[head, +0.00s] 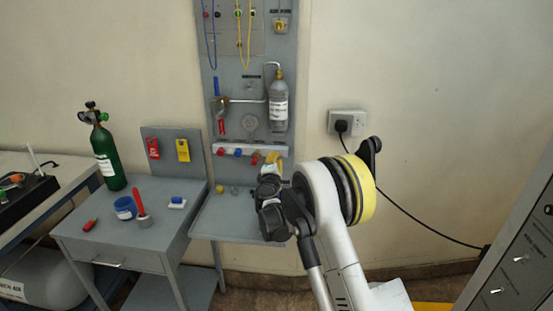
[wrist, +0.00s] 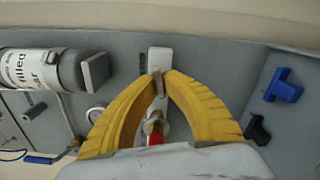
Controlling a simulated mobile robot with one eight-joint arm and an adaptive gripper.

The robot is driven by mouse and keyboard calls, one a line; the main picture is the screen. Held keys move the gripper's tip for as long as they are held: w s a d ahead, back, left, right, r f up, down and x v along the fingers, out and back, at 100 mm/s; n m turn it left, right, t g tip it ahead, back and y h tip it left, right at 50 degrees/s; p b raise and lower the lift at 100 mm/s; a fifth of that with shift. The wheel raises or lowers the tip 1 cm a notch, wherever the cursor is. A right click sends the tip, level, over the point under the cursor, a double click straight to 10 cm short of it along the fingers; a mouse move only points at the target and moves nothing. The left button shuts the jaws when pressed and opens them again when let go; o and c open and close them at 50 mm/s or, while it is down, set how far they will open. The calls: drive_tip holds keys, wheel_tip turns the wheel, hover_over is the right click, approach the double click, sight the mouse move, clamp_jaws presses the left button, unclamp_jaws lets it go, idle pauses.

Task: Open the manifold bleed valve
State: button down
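The white manifold (head: 235,150) runs across the lower part of the grey wall panel, with red, blue and orange-red valve knobs along it. In the wrist view the manifold (wrist: 159,58) runs upright behind my fingers. My gripper (wrist: 159,77) is at its right end, with its yellow fingertips close together on a small tan-metal valve handle (wrist: 157,84). A brass fitting (wrist: 154,125) with a red part below it shows between the fingers. The fingers hide much of the valve, and no label confirms which valve it is. In the head view my gripper (head: 272,157) partly covers this end.
A grey bottle (head: 279,105) hangs just above the manifold; it also shows in the wrist view (wrist: 30,70). A grey shelf (head: 225,215) lies below. A green cylinder (head: 106,155) and small items stand on the desk at left. A blue part (wrist: 283,87) sits right of my fingers.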

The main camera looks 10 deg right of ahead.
drive_tip(key=n, duration=0.7)
drive_tip(key=shift+d+f, duration=0.1)
drive_tip(key=n, duration=0.4)
drive_tip(key=shift+d+n, duration=0.1)
drive_tip(key=shift+n, duration=2)
drive_tip(key=c, duration=1.5)
unclamp_jaws()
drive_tip(key=shift+s, duration=0.1)
